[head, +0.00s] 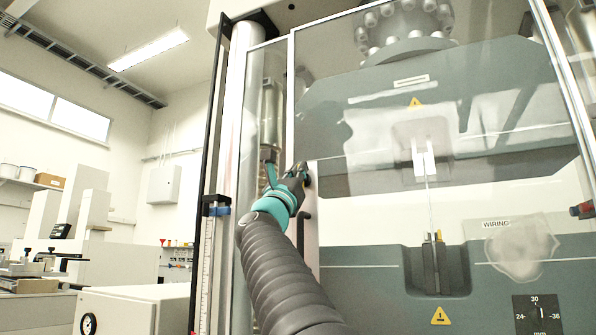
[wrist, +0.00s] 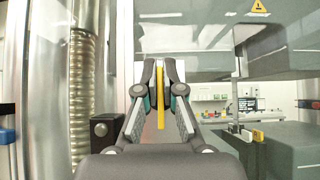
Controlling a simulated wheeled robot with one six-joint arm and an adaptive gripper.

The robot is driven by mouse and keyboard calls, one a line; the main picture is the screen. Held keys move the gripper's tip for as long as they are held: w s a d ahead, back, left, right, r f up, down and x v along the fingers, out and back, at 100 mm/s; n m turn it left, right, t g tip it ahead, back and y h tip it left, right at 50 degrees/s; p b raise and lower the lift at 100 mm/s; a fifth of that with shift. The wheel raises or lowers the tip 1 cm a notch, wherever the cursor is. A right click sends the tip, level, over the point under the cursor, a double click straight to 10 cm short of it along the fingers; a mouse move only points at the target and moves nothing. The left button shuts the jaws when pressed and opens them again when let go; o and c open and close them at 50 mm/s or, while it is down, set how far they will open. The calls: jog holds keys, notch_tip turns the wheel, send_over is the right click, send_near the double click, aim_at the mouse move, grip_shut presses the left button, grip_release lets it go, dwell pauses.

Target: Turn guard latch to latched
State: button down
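The guard latch shows in the wrist view as a narrow upright yellow bar (wrist: 160,88) between my fingertips. My gripper (wrist: 160,75) has its fingers drawn in close on both sides of this bar and looks shut on it. In the head view my gripper (head: 299,172) is at the left frame of the clear guard door (head: 330,160), beside a dark part of the latch. The fingers hide most of the latch there, so its turned position cannot be read.
A dark door handle (head: 303,228) is just below my gripper. Behind the clear guard stand the grey crossheads (head: 470,120) and a thin specimen (head: 430,200). A metal column (head: 235,130) stands left. A white cabinet (head: 125,308) is low at left.

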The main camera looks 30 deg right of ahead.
jog(key=shift+n+t+y, duration=0.4)
jog(key=shift+n+t, duration=0.2)
jog(key=shift+n, duration=0.2)
jog(key=n+t+y, duration=0.2)
jog(key=n+y, duration=0.1)
jog(key=n, duration=0.1)
jog(key=shift+t+b, duration=0.3)
jog(key=shift+t, duration=0.1)
jog(key=shift+w+a+f+n+g+y+p, duration=0.35)
jog(key=shift+n+y+p, duration=0.9)
jog(key=shift+n+y, duration=1.8)
jog(key=shift+d+f+n+g+y+p, duration=0.1)
jog(key=shift+n+g+y+p, duration=0.5)
jog(key=shift+n+y+p, duration=2.3)
jog(key=shift+w+a+f+n+g+y+b, duration=0.35)
jog(key=shift+n+y, duration=1.3)
jog(key=shift+n, duration=3.1)
jog(key=shift+s+d+r, duration=0.1)
jog(key=shift+s+d, duration=0.05)
jog(key=c, duration=1.3)
grip_release()
jog(key=shift+s, duration=0.1)
jog(key=s, duration=0.4)
jog(key=s+a, duration=0.1)
jog(key=s, duration=0.7)
jog(key=shift+a, duration=0.25)
